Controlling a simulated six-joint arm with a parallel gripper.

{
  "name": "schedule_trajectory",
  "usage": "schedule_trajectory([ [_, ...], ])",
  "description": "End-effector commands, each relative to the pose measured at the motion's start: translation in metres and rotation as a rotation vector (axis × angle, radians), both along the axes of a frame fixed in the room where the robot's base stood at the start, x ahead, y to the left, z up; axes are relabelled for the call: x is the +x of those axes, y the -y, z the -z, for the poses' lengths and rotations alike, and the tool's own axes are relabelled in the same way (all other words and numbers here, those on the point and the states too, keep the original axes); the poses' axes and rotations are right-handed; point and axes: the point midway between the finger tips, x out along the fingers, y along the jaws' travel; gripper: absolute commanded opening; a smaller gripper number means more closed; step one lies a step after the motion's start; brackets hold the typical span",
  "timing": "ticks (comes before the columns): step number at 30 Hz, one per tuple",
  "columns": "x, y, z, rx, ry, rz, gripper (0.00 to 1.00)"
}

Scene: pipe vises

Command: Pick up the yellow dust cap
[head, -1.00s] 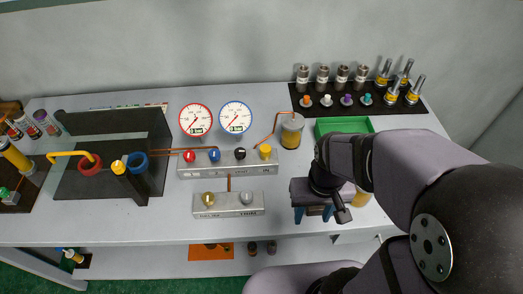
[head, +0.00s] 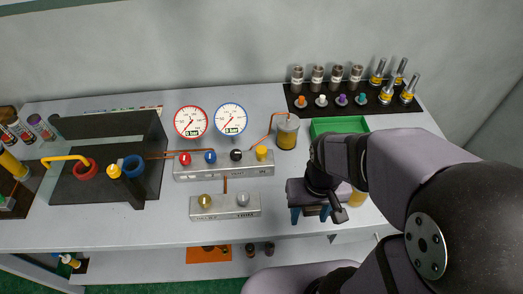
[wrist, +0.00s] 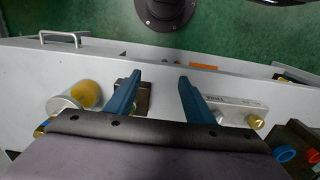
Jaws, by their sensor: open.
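A yellow cap (head: 262,152) sits at the right end of the rear grey manifold, in a row with red, blue and black caps. It looks like the dust cap, but other yellow parts are in view and I cannot be sure. My gripper (head: 311,213) is at the table's front, right of and nearer than that cap, clearly apart from it. In the wrist view my gripper (wrist: 160,76) is open, its two blue fingers spread. A small dark brown block (wrist: 145,102) shows between them, partly behind the left finger; nothing is held.
A jar with yellow content (head: 357,197) stands right of my gripper. Another jar (head: 287,132) and a green tray (head: 340,125) are behind. A front manifold (head: 225,208) lies to the left. A black mat (head: 292,98) with fittings and coloured caps is at the back right.

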Motion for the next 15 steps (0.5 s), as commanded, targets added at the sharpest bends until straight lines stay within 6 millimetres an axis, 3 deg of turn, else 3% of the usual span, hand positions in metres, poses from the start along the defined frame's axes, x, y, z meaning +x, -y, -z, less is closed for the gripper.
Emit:
schedule_trajectory([
  [10, 0.002, -0.001, 0.001, 0.002, 0.005, -0.001, 0.49],
  [15, 0.020, -0.011, 0.009, 0.018, 0.060, -0.001, 0.49],
])
